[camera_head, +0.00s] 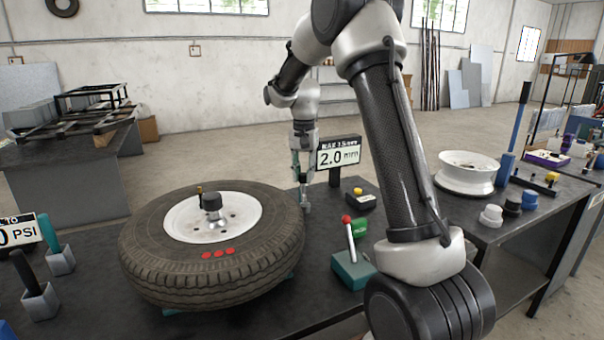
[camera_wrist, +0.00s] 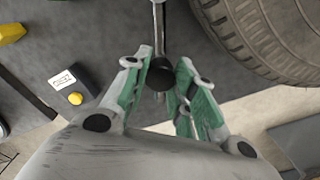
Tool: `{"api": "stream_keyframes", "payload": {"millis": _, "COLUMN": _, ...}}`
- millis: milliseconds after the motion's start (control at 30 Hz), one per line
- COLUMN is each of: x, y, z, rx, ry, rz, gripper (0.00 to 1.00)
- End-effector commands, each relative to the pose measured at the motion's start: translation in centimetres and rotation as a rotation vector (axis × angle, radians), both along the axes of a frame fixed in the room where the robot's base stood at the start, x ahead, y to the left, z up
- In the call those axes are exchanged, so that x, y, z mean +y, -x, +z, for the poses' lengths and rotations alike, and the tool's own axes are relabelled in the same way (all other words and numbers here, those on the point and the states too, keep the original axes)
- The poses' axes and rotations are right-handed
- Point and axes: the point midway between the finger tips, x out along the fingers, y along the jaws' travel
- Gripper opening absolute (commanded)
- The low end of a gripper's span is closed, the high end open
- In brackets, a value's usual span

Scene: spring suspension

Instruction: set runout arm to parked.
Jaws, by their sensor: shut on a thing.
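The runout arm shows in the wrist view as a thin metal rod (camera_wrist: 159,30) that ends in a dark round knob (camera_wrist: 160,76). My gripper (camera_wrist: 164,68) has its green-padded fingers on either side of this knob and is shut on it. In the head view my gripper (camera_head: 303,172) points down just behind and to the right of the tyre (camera_head: 268,240).
A display (camera_head: 339,154) reading 2.0 mm stands right of my gripper. A box with a yellow button (camera_head: 358,192) and a red-knobbed lever on a teal base (camera_head: 352,270) stand to the right of the tyre. A bare white rim (camera_head: 466,168) lies further right.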

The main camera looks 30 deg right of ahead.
Motion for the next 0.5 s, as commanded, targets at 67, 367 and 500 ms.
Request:
{"api": "stream_keyframes", "payload": {"millis": 67, "x": -0.4, "y": 0.1, "z": 0.1, "rx": -0.001, "ry": 0.000, "rz": 0.043, "gripper": 0.00}}
{"api": "stream_keyframes", "payload": {"millis": 367, "x": -2.5, "y": 0.6, "z": 0.1, "rx": -0.002, "ry": 0.000, "rz": 0.297, "gripper": 0.00}}
{"api": "stream_keyframes", "payload": {"millis": 500, "x": -3.7, "y": 0.6, "z": 0.1, "rx": -0.002, "ry": 0.000, "rz": 0.429, "gripper": 0.00}}
